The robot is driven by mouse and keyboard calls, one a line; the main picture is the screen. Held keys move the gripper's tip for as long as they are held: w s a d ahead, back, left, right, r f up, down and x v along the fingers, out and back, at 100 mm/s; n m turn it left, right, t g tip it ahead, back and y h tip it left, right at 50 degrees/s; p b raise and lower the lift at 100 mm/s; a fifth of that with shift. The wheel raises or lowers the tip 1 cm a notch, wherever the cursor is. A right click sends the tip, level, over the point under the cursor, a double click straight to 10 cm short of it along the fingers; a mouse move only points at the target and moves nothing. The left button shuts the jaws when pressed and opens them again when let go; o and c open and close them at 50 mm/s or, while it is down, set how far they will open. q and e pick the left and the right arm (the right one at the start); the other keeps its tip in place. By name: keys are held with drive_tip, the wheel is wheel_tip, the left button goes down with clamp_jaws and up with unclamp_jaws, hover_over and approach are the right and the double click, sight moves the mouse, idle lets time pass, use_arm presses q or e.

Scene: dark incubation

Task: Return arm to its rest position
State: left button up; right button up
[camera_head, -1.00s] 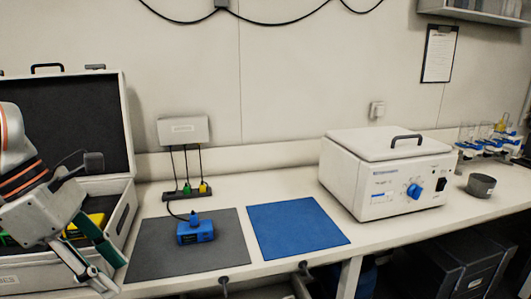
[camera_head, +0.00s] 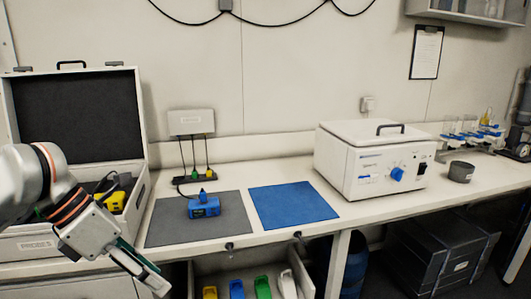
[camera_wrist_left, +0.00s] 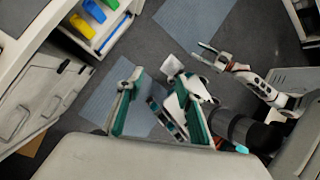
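My left arm comes in from the left in the head view. Its gripper (camera_head: 150,284) hangs in front of the bench edge, below the grey mat and clear of the case, with the fingertips low in the picture. In the left wrist view its two green-padded fingers (camera_wrist_left: 158,100) stand wide apart, and I see nothing gripped between them. My right arm shows at the right of the wrist view, and its gripper (camera_wrist_left: 203,55) is over the floor with its fingers spread and empty. The right arm is not in the head view.
An open case (camera_head: 143,205) with a yellow device (camera_head: 117,201) stands left. A blue device (camera_head: 204,207) sits on the grey mat (camera_head: 165,228). A blue mat (camera_head: 292,205) and white incubator (camera_head: 350,185) are further right. An open drawer (camera_head: 310,270) holds coloured items below the bench.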

use_arm(q)
drive_tip(key=w+d+f+n+t+h, duration=0.1)
drive_tip(key=w+d+f+n+t, duration=0.15)
drive_tip(key=f+n, duration=0.55)
drive_tip(key=w+d+f+n+t+h, duration=0.1)
drive_tip(key=w+d+f+n+t, duration=0.15)
drive_tip(key=f+n, duration=0.55)
drive_tip(key=w+d+f+n+t+h, duration=0.1)
drive_tip(key=d+f+n, duration=0.3)
drive_tip(key=f+n, duration=0.4)
drive_tip(key=s+a+f+n+t+y, duration=0.1)
drive_tip(key=s+a+f+n+y, duration=0.2)
drive_tip(key=s+f+n, duration=0.5)
drive_tip(key=s+a+f+n+t+y, duration=0.2)
drive_tip(key=s+a+f+n, duration=0.3)
drive_tip(key=s+f+n, duration=0.3)
wheel_tip(320, 180, down, 2)
drive_tip(key=shift+s+a+f+n+y, duration=0.25)
drive_tip(key=shift+s+n+y, duration=0.15)
drive_tip(key=shift+s+y, duration=0.3)
drive_tip(key=shift+s, duration=0.1)
